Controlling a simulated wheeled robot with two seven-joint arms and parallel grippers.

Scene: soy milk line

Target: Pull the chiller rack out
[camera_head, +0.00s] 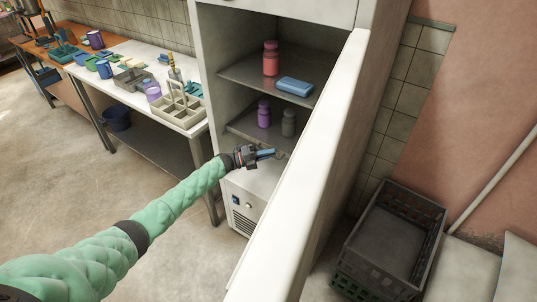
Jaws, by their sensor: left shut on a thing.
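The chiller (206,50) is a tall white cabinet standing open. Its lower rack (241,124), a grey shelf, bears a purple bottle (264,114) and a grey bottle (289,122). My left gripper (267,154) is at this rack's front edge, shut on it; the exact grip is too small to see. A higher shelf (241,72) holds a red bottle (270,58) and a blue box (295,86). The open door (310,150) hides the right part of the inside. My right gripper is not in view.
A dark crate (395,235) stands on the floor at right, beyond the door. The floor at left is clear.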

